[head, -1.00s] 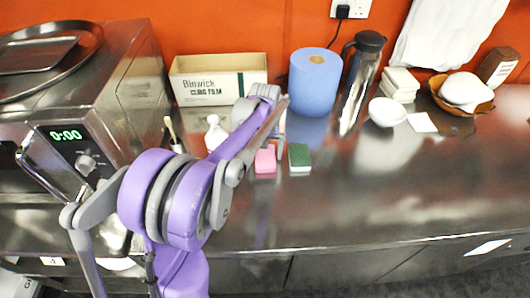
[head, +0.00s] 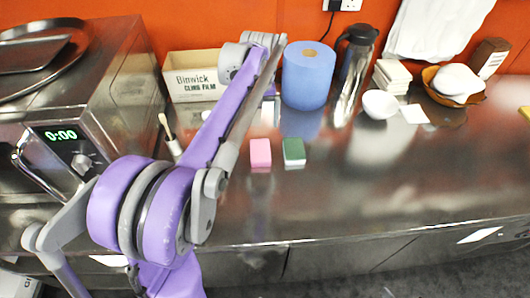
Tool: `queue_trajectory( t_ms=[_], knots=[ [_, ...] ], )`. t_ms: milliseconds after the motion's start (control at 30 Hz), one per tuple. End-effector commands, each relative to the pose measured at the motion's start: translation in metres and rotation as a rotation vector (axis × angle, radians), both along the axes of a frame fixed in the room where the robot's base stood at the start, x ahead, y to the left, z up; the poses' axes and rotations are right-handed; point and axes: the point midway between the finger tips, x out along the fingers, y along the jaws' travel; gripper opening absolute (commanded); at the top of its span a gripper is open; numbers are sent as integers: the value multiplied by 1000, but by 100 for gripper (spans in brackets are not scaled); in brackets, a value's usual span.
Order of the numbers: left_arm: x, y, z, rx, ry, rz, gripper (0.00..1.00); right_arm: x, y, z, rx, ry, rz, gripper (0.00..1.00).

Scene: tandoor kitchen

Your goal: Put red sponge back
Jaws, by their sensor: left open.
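The red sponge, which looks pink with a paler front face (head: 260,152), lies on the steel counter (head: 340,205). A green sponge with a white lower layer (head: 294,150) lies just to its right, with a narrow gap. My left arm reaches in from the lower left, and its wrist is above and behind the sponges, in front of the cling film box. My left gripper (head: 271,100) is mostly hidden behind its own forearm and wrist. It is open, apart from the red sponge. My right gripper is not in view.
A blue paper roll (head: 309,76), a steel flask (head: 355,72) and a white bowl (head: 380,104) stand behind to the right. A cling film box (head: 192,82) stands at the wall. An oven (head: 100,90) fills the left. The counter's front right is clear.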

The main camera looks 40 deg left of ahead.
Motion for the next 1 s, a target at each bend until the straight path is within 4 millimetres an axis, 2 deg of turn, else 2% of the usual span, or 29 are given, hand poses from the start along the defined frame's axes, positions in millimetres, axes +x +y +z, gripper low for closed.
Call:
queue_trajectory(
  t_ms=[133, 267, 400, 600, 700, 800, 1000],
  knots=[
    [-7, -14, -1, 9, -21, -36, 100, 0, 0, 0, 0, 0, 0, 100],
    [-31, -51, -7, 33, -84, -143, 100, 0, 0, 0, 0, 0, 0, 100],
    [-72, -100, -26, 72, -185, -308, 100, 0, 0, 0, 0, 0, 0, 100],
    [-135, -152, -68, 123, -329, -526, 100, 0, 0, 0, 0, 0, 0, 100],
    [-159, -167, -88, 142, -385, -605, 100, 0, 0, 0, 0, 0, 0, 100],
    [-174, -176, -102, 155, -424, -657, 100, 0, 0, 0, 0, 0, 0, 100],
    [-183, -181, -111, 164, -449, -690, 100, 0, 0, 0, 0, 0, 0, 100]
  ],
)
